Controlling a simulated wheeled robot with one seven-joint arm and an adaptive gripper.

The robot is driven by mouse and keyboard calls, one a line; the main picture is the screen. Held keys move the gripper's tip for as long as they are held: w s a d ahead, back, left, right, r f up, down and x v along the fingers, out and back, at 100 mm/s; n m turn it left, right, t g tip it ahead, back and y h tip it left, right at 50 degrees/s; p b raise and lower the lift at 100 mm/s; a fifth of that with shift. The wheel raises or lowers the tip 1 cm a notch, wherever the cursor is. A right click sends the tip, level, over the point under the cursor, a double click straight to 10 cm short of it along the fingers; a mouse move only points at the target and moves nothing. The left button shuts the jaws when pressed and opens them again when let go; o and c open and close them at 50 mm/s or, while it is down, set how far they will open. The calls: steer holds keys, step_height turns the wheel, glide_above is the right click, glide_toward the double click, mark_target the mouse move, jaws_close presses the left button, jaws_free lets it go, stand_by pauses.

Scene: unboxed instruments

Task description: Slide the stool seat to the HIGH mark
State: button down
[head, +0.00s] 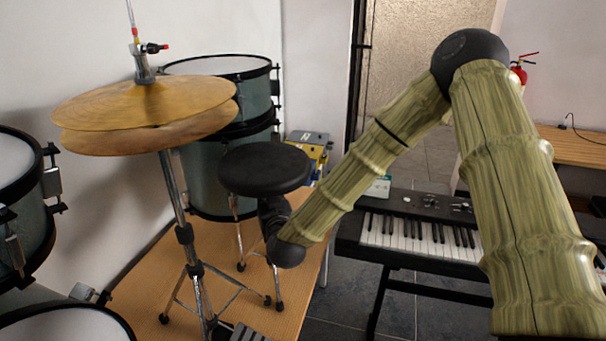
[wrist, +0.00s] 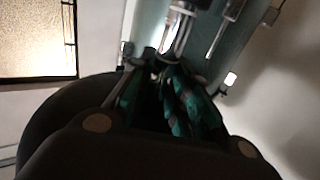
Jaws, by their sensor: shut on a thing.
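The stool has a round black seat (head: 265,167) and sits behind the cymbal stand in the head view. My gripper (head: 272,205) is right below the seat, at its stem, and is shut there on the seat's part. My wrist and fingers hide most of the stem in the head view. In the wrist view my gripper (wrist: 160,72) shows dark fingers with teal inner sides, close to a bright metal post (wrist: 180,32). The exact contact is dark and hard to make out. No HIGH mark can be read in either view.
Cymbals (head: 145,108) on a stand are close on the left of the stool. Teal drums (head: 222,165) stand behind it. A keyboard (head: 420,228) is to the right, below my arm. The stool's legs rest on a wooden platform (head: 140,290).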

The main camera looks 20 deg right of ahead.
steer(key=shift+r+p, duration=1.1)
steer(key=shift+r, duration=0.85)
steer(key=c, duration=1.2)
jaws_free()
steer(key=shift+c, duration=0.2)
steer(key=shift+f, duration=0.1)
steer(key=s+b, duration=0.1)
steer(key=s, duration=0.9)
steer(key=shift+s+a, duration=0.1)
